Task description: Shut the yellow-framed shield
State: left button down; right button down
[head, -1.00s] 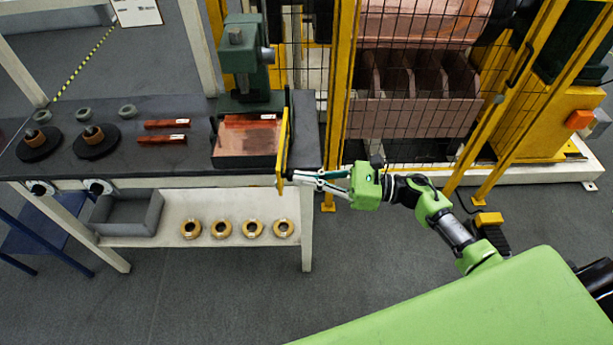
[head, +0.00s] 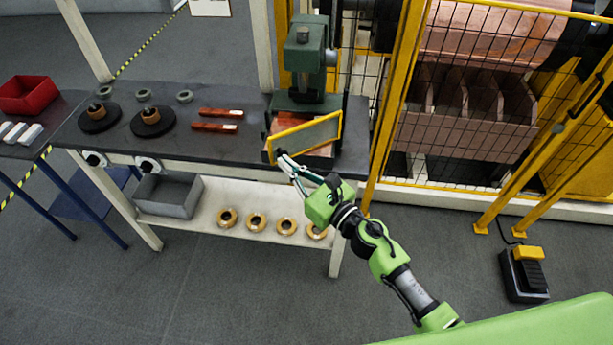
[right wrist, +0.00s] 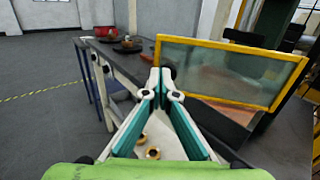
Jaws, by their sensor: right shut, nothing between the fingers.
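The yellow-framed shield (head: 306,134) is a clear panel in front of the green press (head: 306,60) at the right end of the dark workbench. It stands at an angle, with copper-coloured material partly visible behind it. In the right wrist view the shield (right wrist: 225,72) fills the upper right. My right gripper (head: 281,156) is shut and empty at the shield's lower left corner. In the right wrist view its fingertips (right wrist: 162,75) are by the shield's left edge; I cannot tell whether they touch it. My left gripper is not in view.
Red-wrapped bars (head: 215,127) and dark round discs (head: 151,121) lie on the bench (head: 190,150). A grey bin (head: 168,194) and several brass rings (head: 257,221) sit on the lower shelf. A yellow mesh fence (head: 385,110) stands right of the bench. A foot pedal (head: 525,275) is on the floor.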

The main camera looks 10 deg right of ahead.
aim_at(272, 154)
jog(key=w+a+m+t+h, duration=0.1)
jog(key=w+h, duration=0.1)
jog(key=w+a+m+t+h+b, duration=0.1)
jog(key=w+m+h, duration=0.1)
jog(key=w+a+m+h+b, duration=0.1)
jog(key=w+a+h, duration=0.1)
jog(key=shift+w+m+t+h, duration=0.3)
jog(key=shift+w+t, duration=0.05)
jog(key=shift+t, duration=0.05)
jog(key=w, duration=0.1)
jog(key=w+b, duration=0.1)
jog(key=w, duration=0.1)
jog(key=shift+w+a+f, duration=0.1)
jog(key=shift+w+a, duration=0.05)
jog(key=shift+a, duration=0.05)
jog(key=shift+w+b, duration=0.3)
jog(key=shift+w, duration=0.7)
jog(key=shift+r, duration=0.2)
